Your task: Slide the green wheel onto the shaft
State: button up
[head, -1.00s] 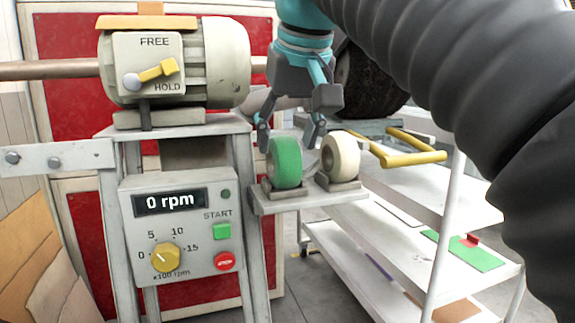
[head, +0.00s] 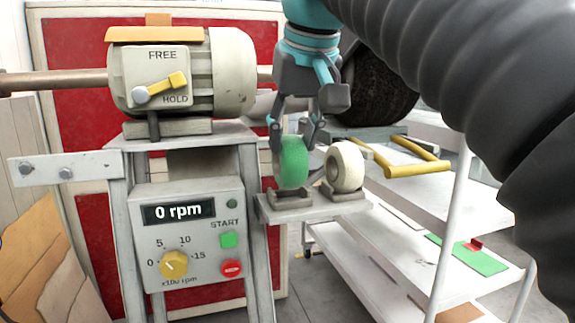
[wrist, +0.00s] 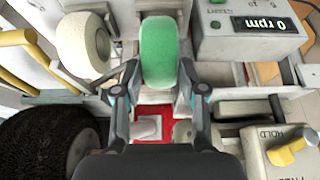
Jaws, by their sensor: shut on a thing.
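The green wheel (head: 293,163) stands upright at its grey holder on the small shelf. My gripper (head: 294,145) reaches down from above and is shut on the green wheel, with a finger on each side. The wrist view also shows the green wheel (wrist: 160,52) between the two fingertips (wrist: 160,82). The motor (head: 185,75) stands on the stand at left. A copper-coloured shaft (head: 55,82) sticks out of its left side, and a short pale shaft piece (head: 264,75) shows on its right. The yellow lever (head: 165,87) points up and right, between FREE and HOLD.
A white wheel (head: 344,167) stands in the neighbouring holder, close right of the green one. A large black brush (head: 375,90) is behind my gripper. The control box (head: 188,235) reads 0 rpm. A white shelf cart (head: 430,195) with a yellow handle (head: 415,168) stands at right.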

jog(key=shift+r, duration=2.05)
